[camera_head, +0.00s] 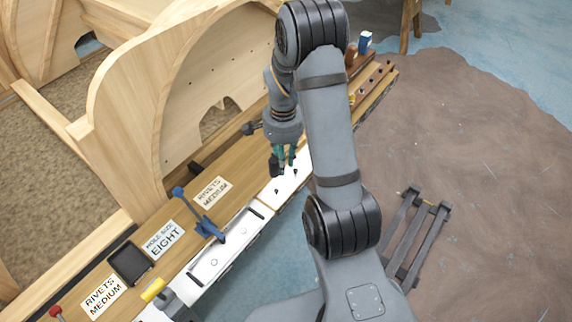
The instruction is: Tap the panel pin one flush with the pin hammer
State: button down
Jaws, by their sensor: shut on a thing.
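My gripper (286,158) points down over the far part of the bench strip, its teal fingers close together. It is shut on what looks like the pin hammer (274,166), of which a small dark part shows at the left of the fingertips. The rest of the hammer is hidden or too small to make out. Small dark pins stand on a white panel (286,187) just below the fingers; one pin (277,191) shows toward the near side and another (295,171) near the fingertips. I cannot tell which is panel pin one, or whether the hammer touches a pin.
A curved wooden bodyframe (135,130) rises behind the bench. A blue-handled tool (208,228) stands on a metal plate, near label cards (164,240) and a dark tray (129,263). A rack (372,85) lies at the far end. A grey frame (414,238) lies on the floor.

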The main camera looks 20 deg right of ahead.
jog(key=shift+w+d+f, duration=0.3)
jog(key=shift+d+f+b, duration=0.1)
jog(key=shift+f+b, duration=0.15)
jog(key=shift+b, duration=0.05)
notch_tip(320, 180, down, 4)
jog(key=b, duration=0.3)
jog(key=shift+a+f+b, duration=0.2)
jog(key=shift+b, duration=0.15)
notch_tip(320, 180, down, 4)
jog(key=b, duration=0.3)
jog(key=shift+r, duration=0.25)
jog(key=shift+r+p, duration=1.65)
jog(key=shift+r, duration=0.95)
